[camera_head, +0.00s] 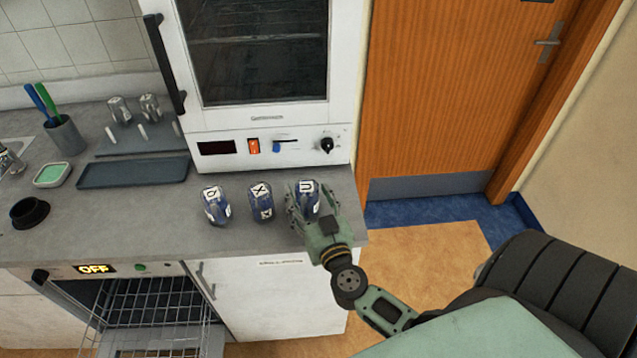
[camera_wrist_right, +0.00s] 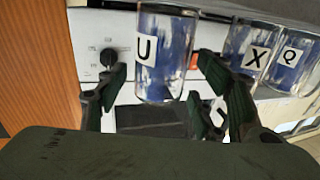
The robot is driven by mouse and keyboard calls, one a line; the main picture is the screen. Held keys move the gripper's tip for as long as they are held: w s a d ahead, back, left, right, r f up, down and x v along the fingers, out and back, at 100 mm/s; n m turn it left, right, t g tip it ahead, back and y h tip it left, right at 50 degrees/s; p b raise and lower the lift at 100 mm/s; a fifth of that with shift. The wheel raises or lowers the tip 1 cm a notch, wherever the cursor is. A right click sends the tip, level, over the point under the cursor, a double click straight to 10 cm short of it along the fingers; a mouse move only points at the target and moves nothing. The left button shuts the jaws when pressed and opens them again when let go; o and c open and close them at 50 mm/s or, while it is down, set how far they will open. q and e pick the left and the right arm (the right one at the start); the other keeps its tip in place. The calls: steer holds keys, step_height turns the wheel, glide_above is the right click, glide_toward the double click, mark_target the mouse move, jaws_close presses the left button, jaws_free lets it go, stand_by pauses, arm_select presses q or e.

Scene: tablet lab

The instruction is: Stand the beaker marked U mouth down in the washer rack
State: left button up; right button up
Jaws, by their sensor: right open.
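The beaker marked U (camera_head: 308,194) stands on the grey counter near its right end, holding something blue. My right gripper (camera_head: 304,208) is at this beaker, with its fingers open. In the right wrist view the U beaker (camera_wrist_right: 165,60) shows between the two spread fingers of my right gripper (camera_wrist_right: 160,88); I cannot tell whether either finger touches it. The washer rack (camera_head: 150,318) is a wire rack at the open washer below the counter, at lower left. My left gripper is not in view.
The beakers marked X (camera_head: 261,205) and Q (camera_head: 215,208) stand left of the U beaker. An oven (camera_head: 262,120) stands behind them. A grey tray (camera_head: 130,173), a black ring-shaped thing (camera_head: 28,212) and a pen cup (camera_head: 65,136) are farther left. The washer display (camera_head: 96,268) reads OFF.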

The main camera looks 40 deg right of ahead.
steer(key=b+v, duration=0.1)
steer(key=v, duration=0.9)
steer(key=shift+s+b, duration=0.2)
steer(key=shift+b, duration=0.1)
